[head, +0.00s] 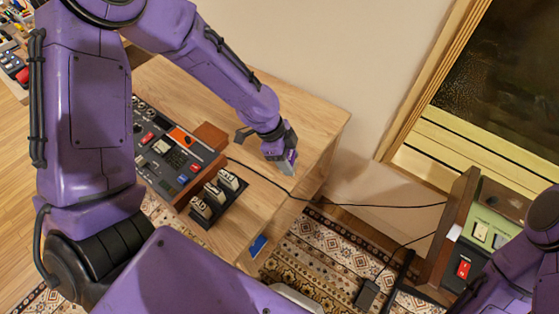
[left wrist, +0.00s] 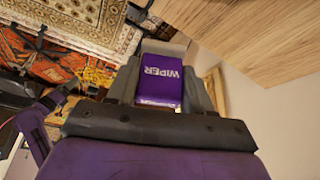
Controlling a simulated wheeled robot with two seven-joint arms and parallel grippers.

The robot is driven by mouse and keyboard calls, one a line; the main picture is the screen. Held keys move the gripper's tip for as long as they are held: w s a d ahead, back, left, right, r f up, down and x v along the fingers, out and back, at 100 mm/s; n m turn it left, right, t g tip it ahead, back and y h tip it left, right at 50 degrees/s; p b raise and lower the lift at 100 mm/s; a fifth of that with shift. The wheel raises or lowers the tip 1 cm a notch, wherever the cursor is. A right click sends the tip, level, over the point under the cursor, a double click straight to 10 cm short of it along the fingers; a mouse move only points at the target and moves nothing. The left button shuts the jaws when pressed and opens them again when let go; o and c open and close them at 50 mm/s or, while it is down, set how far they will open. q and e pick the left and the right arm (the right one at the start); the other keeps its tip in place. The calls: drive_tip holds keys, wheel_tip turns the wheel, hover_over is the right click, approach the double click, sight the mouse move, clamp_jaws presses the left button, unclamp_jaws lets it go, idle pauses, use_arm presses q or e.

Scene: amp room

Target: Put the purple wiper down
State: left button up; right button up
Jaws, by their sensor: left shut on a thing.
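The purple wiper is a small box with white "WIPER" lettering and a grey-white end; it shows in the left wrist view (left wrist: 160,82). My left gripper (head: 281,152) is shut on it, with the dark fingers on both sides in the left wrist view (left wrist: 162,88). In the head view the gripper and wiper are over the right part of the wooden table (head: 300,112), near its right edge. I cannot tell whether the wiper touches the tabletop. My right gripper is out of view; only part of the right arm shows at the lower right.
A control panel (head: 165,150) with knobs and buttons sits left on the table. A black holder (head: 220,206) with several cream blocks stands before it. A black cable (head: 262,174) crosses the table. Bare wood lies behind the gripper. A green-topped unit (head: 492,215) stands right, past patterned carpet (head: 325,255).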

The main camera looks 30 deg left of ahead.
use_arm(q)
drive_tip(key=w+a+f, duration=0.1)
drive_tip(key=f, duration=0.1)
drive_tip(key=w+a+f, duration=0.2)
drive_tip(key=a+f, duration=0.1)
drive_tip(key=shift+f+p, duration=0.35)
drive_tip(key=f, duration=0.1)
drive_tip(key=f+p, duration=0.1)
drive_tip(key=f, duration=0.1)
drive_tip(key=shift+w+a+f, duration=0.1)
drive_tip(key=shift+a+f, duration=0.05)
drive_tip(key=shift+a, duration=0.05)
drive_tip(key=shift+f, duration=0.3)
drive_tip(key=o, duration=1.2)
drive_tip(key=shift+a+r, duration=0.1)
drive_tip(key=shift+r, duration=0.45)
drive_tip(key=v, duration=1.1)
drive_tip(key=shift+r+b, duration=0.2)
drive_tip(key=shift+b, duration=0.1)
